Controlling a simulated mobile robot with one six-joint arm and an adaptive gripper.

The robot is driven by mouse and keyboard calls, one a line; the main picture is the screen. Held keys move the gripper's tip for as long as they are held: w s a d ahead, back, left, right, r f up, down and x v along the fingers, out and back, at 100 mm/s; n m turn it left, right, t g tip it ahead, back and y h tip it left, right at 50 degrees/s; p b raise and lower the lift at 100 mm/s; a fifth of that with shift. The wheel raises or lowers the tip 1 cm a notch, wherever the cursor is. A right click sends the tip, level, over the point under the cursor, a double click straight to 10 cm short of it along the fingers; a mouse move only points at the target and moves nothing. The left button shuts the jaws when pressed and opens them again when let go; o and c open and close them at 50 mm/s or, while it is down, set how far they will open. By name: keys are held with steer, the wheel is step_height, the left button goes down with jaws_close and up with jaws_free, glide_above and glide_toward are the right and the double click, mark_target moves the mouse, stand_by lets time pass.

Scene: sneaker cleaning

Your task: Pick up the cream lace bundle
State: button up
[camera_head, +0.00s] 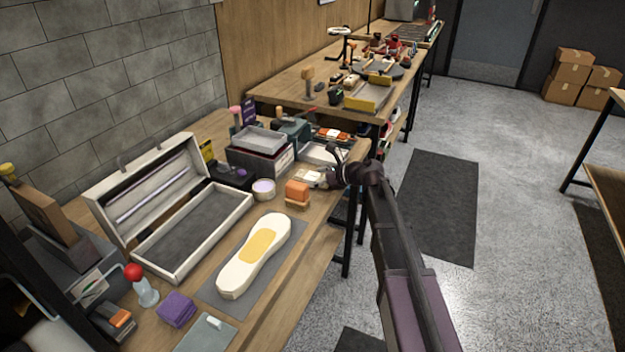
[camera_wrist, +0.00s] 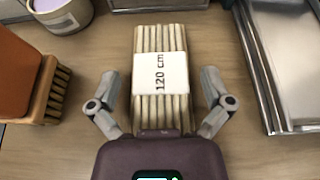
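The cream lace bundle (camera_wrist: 160,105) lies on the wooden bench in the wrist view. It is a flat stack of cream strands with a white paper band marked "120 cm". In the head view it is a small pale shape (camera_head: 308,177) at the bench's right edge, partly hidden by my gripper (camera_head: 332,178). In the wrist view my gripper (camera_wrist: 159,88) is open. One finger is on each side of the bundle's near half, with a gap on both sides. I cannot tell how high the fingers are above the bench.
An orange-brown block brush (camera_wrist: 45,85) and a round tub (camera_wrist: 60,12) are left of the bundle. A metal tray (camera_wrist: 285,70) is close on the right, and another tray edge (camera_wrist: 160,5) is beyond. A cream sneaker-sole shape (camera_head: 240,278) lies on a grey mat nearer me.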

steer(key=c, duration=0.9)
steer(key=shift+o, duration=0.2)
steer(key=shift+r, duration=0.1)
step_height(320, 180, up, 10)
steer(key=p, duration=1)
step_height(320, 180, up, 7)
steer(key=p, duration=0.7)
glide_above(314, 176)
